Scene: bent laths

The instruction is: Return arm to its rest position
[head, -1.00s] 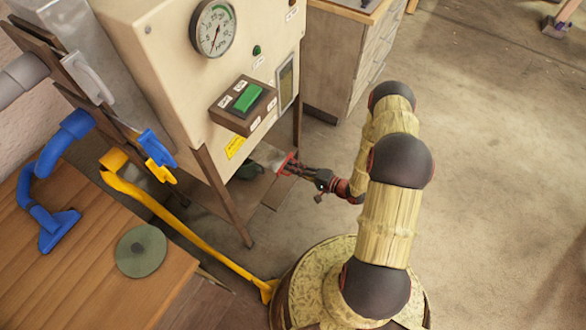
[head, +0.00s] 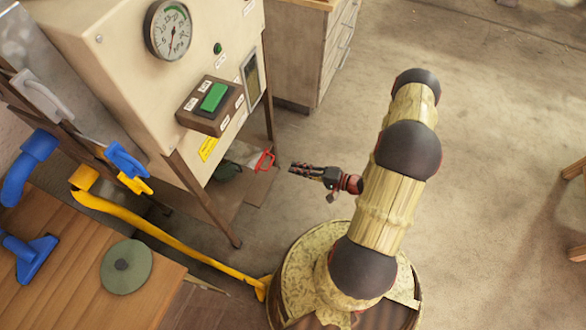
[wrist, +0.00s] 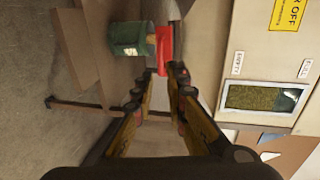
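My arm (head: 387,205) rises bent from my round base at the lower right of the head view. A red handle (head: 264,161) is just beyond the fingertips, with a visible gap in the head view. It also shows ahead of the fingers in the wrist view (wrist: 165,50), next to a green container (wrist: 132,38). What the handle joins is partly hidden.
The cream machine (head: 120,65) with a gauge and a green button (head: 213,97) stands left of my gripper on thin legs. A wooden table (head: 70,265) and a yellow bar (head: 165,235) lie lower left. A cabinet (head: 300,55) stands behind.

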